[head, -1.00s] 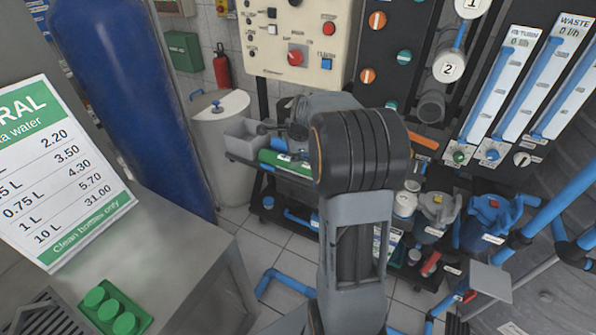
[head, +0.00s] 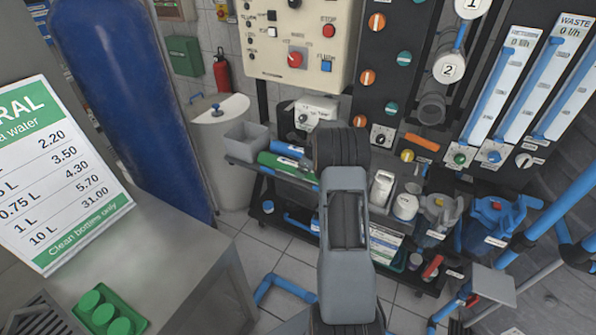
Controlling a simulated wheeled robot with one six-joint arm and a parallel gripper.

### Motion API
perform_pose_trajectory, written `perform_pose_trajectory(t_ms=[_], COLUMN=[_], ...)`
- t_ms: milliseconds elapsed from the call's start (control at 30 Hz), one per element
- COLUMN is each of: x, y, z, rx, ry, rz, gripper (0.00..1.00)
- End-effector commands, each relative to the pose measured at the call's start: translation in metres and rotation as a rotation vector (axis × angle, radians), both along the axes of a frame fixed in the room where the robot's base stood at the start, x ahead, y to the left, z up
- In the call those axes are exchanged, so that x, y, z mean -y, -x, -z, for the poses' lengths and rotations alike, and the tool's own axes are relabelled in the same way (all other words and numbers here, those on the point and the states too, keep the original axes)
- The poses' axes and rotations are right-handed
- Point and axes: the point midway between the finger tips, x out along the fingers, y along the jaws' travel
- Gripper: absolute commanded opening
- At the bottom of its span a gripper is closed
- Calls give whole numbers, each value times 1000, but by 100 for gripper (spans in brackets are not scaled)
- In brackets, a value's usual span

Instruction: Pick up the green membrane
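The green membrane (head: 284,166) is a green cylinder lying on the top shelf of the dark cart in the head view, just left of my arm. Its right end passes behind my arm and is hidden. A blue cylinder (head: 286,148) lies close behind it. My gripper is hidden behind my own arm, so its place relative to the membrane does not show.
A grey bin (head: 246,141) stands at the cart's left end. White containers (head: 405,206) and blue filter housings (head: 497,216) are at the right. A steel counter (head: 190,262) is at the left front. Blue pipes (head: 284,284) run low over the floor.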

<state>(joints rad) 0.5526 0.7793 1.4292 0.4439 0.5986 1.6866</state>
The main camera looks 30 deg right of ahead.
Motion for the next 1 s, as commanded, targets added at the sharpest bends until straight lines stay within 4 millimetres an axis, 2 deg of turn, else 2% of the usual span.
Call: perform_pose_trajectory(t_ms=[133, 433, 767, 1000], x=[0, 0, 0, 0], y=[-4, -20, -23, -23], z=[9, 43, 48, 48], rx=[-1, -1, 0, 0], ry=[-1, 0, 0, 0], rz=[0, 0, -1, -1], gripper=[93, 93, 93, 72])
